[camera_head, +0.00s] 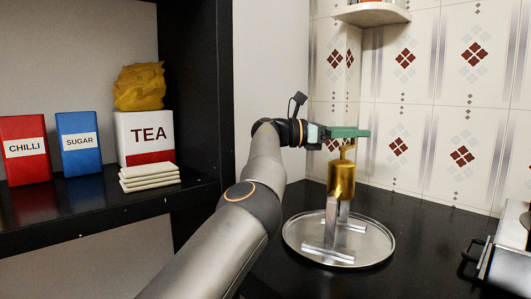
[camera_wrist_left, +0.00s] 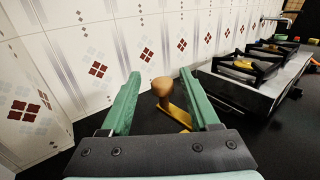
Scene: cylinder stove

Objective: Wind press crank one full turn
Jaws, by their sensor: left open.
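The press is a gold cylinder (camera_head: 341,181) on a silver metal stand (camera_head: 330,222), upright on a round metal tray (camera_head: 300,245). Its gold crank (camera_head: 347,151) rises from the top to just under my left gripper (camera_head: 366,132), and the gripper's fingers hide the crank's upper end. In the left wrist view, the wooden crank knob (camera_wrist_left: 162,86) shows between the two green fingers (camera_wrist_left: 160,80), with the gold crank arm (camera_wrist_left: 178,115) below it. A gap shows on both sides of the knob, so my left gripper is open around it without visible contact. My right gripper is not in view.
A tiled wall (camera_head: 400,100) stands close behind the press. A stove (camera_head: 505,255) is at the right edge, with free black counter (camera_head: 430,235) between. On the left, a shelf (camera_head: 90,205) holds chilli, sugar and tea containers. A small shelf (camera_head: 372,14) hangs above.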

